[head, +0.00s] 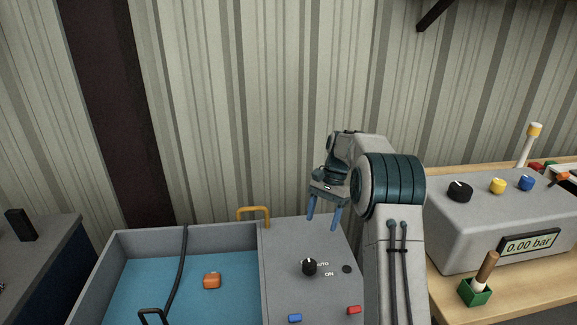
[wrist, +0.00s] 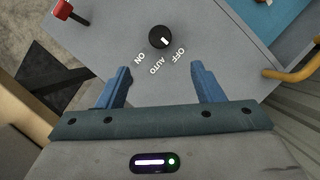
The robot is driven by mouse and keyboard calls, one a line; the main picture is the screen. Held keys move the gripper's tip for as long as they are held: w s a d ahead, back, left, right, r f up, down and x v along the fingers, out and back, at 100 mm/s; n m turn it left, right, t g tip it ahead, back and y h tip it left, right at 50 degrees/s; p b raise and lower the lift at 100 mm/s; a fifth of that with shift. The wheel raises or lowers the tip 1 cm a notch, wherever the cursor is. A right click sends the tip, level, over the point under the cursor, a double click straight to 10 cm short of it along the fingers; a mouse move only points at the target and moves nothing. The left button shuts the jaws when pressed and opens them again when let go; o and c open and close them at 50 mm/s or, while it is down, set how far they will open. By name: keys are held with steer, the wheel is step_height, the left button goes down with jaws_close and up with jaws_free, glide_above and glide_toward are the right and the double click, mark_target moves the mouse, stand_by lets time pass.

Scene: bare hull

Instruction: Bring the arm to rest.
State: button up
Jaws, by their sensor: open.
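My gripper (head: 321,224) hangs in the air above the grey control panel (head: 285,245), fingers pointing down. Its two blue fingers are apart with nothing between them; they also show so in the wrist view (wrist: 160,74). Beneath it on the panel is a black rotary knob (head: 309,267), labelled ON, AUTO and OFF. In the wrist view the knob (wrist: 160,37) is just beyond the fingertips, and its white mark appears to point towards OFF. The fingers look clear of the knob. My arm is bent, rising from the lower right of the head view.
Left of the panel is a basin (head: 113,262) with a blue floor and an orange block (head: 211,281). A yellow handle (head: 254,212) stands behind. At right, a grey box (head: 450,222) with a "0.00 bar" display sits on a wooden bench. The ribbed wall is behind.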

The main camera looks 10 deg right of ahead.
steer(key=s+a+r+n+t+h, duration=0.2)
steer(key=s+a+r+n+t, duration=0.15)
steer(key=s+r, duration=0.85)
steer(key=s+f+n+t, duration=0.1)
steer(key=s+f+n, duration=0.1)
steer(key=s, duration=0.8)
steer(key=s+f+n+t+h, duration=0.1)
steer(key=s+f+n, duration=0.1)
steer(key=s, duration=0.9)
steer(key=shift+a+f+n+t, duration=0.2)
steer(key=shift+a+n+t, duration=0.2)
steer(key=shift+n, duration=0.25)
steer(key=shift+s, duration=0.1)
